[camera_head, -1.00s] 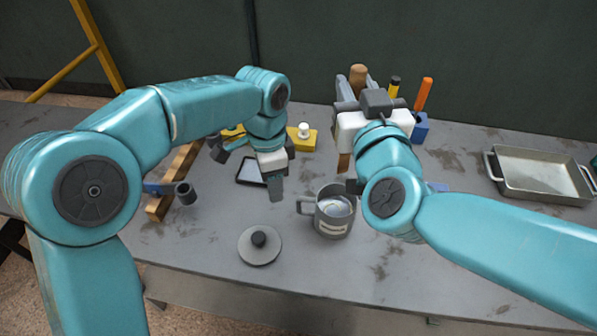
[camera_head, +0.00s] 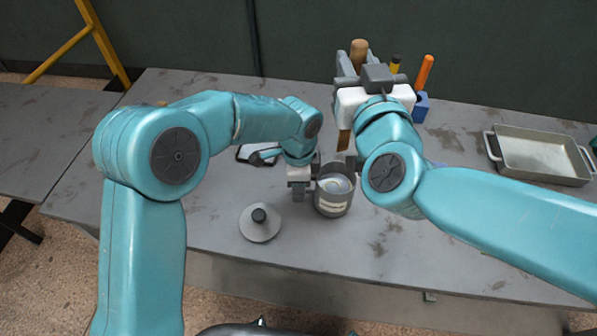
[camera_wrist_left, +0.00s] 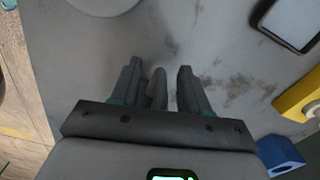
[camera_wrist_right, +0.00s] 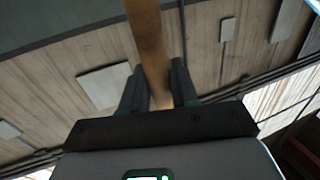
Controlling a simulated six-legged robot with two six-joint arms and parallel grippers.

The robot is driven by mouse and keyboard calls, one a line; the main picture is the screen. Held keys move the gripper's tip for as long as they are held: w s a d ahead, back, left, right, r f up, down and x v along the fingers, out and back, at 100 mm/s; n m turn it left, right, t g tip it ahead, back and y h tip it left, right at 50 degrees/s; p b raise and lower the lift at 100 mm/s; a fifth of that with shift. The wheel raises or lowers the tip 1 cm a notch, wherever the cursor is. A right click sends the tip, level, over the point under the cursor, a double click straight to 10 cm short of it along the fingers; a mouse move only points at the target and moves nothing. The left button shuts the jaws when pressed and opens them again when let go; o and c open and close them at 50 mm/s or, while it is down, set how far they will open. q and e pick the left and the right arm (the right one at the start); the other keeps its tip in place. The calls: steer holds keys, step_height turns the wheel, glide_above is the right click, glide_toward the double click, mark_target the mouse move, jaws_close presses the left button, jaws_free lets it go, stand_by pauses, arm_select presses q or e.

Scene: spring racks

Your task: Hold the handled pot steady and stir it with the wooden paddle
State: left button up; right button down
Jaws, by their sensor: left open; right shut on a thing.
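The grey handled pot (camera_head: 333,200) stands upright on the table with a pale label and pale contents. My left gripper (camera_head: 306,182) is at the pot's left side, pointing down. In the left wrist view its fingers (camera_wrist_left: 158,82) are open, with a grey upright piece between them that looks like the pot's handle (camera_wrist_left: 157,90). My right gripper (camera_head: 357,72) is shut on the wooden paddle (camera_head: 343,142), held upright above and behind the pot. The paddle's shaft (camera_wrist_right: 148,40) also shows in the right wrist view. Its lower end is partly hidden by my right arm.
A round lid with a black knob (camera_head: 259,222) lies left in front of the pot. A dark-edged tablet (camera_head: 252,152) lies behind it. A blue block (camera_head: 421,106) and an orange-handled tool (camera_head: 425,68) stand behind. A metal tray (camera_head: 540,158) is at the right.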

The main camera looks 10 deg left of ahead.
mark_target(342, 147)
arm_select(q)
steer(key=shift+s+f, duration=0.1)
steer(key=shift+f, duration=0.1)
steer(key=shift+c, duration=0.3)
jaws_close()
arm_select(e)
steer(key=shift+f, duration=8.85)
